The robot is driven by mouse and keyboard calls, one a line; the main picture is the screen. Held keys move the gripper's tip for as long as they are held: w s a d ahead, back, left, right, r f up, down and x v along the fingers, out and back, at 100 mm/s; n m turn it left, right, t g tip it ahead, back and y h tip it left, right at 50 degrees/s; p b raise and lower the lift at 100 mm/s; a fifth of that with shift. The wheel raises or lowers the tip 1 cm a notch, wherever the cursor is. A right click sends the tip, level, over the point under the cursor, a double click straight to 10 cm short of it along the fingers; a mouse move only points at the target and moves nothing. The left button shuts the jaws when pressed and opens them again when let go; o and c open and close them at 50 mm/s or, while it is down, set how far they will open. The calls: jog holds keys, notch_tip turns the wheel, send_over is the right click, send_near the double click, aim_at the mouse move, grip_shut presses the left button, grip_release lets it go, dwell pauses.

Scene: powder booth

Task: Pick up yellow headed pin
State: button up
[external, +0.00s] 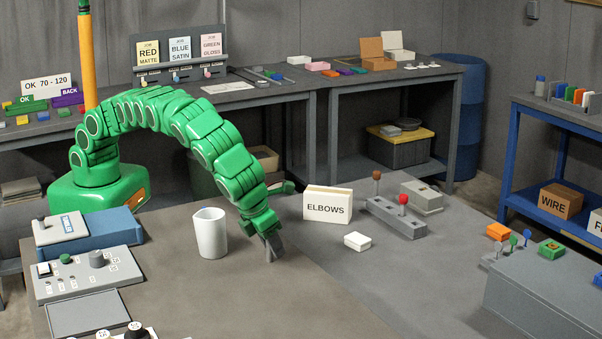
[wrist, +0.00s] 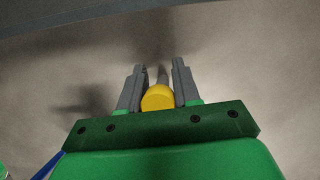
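The yellow headed pin shows in the wrist view, its rounded yellow head (wrist: 158,97) between the two grey fingers of my gripper (wrist: 157,75). Its grey shaft points away past the head, with clear gaps to the fingertips. The fingers stand apart on both sides of the head, very close to it; whether they press on it I cannot tell. In the external view my gripper (external: 270,248) points down, low over the grey table, right of a white cup. The yellow head is hidden there.
The white cup (external: 210,233) stands close left of my gripper. The table in front of my gripper is clear.

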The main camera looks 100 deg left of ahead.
grip_shut()
jog(key=shift+r, duration=0.1)
jog(key=shift+r, duration=1.3)
jog(key=shift+s+a+r, duration=0.15)
jog(key=shift+s+r, duration=0.2)
jog(key=shift+r, duration=0.3)
jog(key=shift+s+a+r, duration=0.25)
jog(key=shift+s+r, duration=0.25)
jog(key=s+a+r, duration=0.5)
jog(key=s+r, duration=0.3)
jog(key=s, duration=0.3)
